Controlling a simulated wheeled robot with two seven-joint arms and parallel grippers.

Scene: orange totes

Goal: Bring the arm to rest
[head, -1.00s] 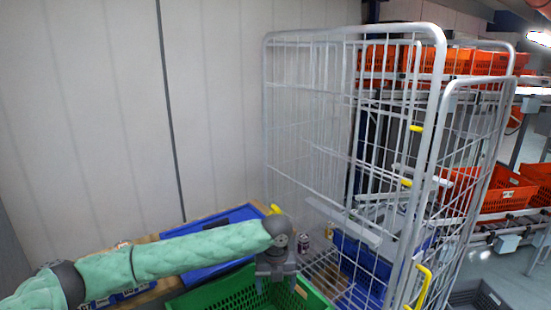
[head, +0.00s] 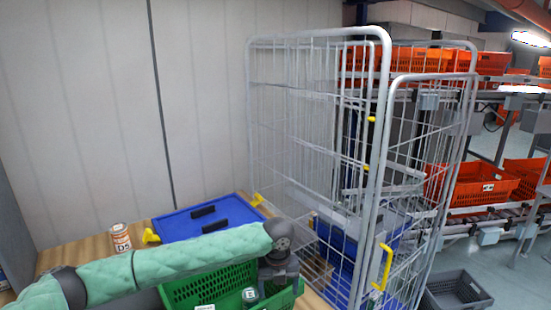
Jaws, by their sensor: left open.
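My left arm, in a green padded sleeve, comes in from the lower left of the head view. Its gripper (head: 279,274) points down over the right part of a green crate (head: 190,292). The gripper is open; its fingertips are partly hidden by the crate. A small dark can with a pale label (head: 250,295) stands in the crate near the gripper, apart from the jaws as far as I can tell. My right gripper is not in view.
A blue tote with a lid (head: 212,217) and an orange-white can (head: 121,238) are on the wooden table (head: 75,250). A wire roll cage (head: 385,150) stands to the right. Orange totes (head: 480,183) fill racks behind it. A grey crate (head: 455,291) is on the floor.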

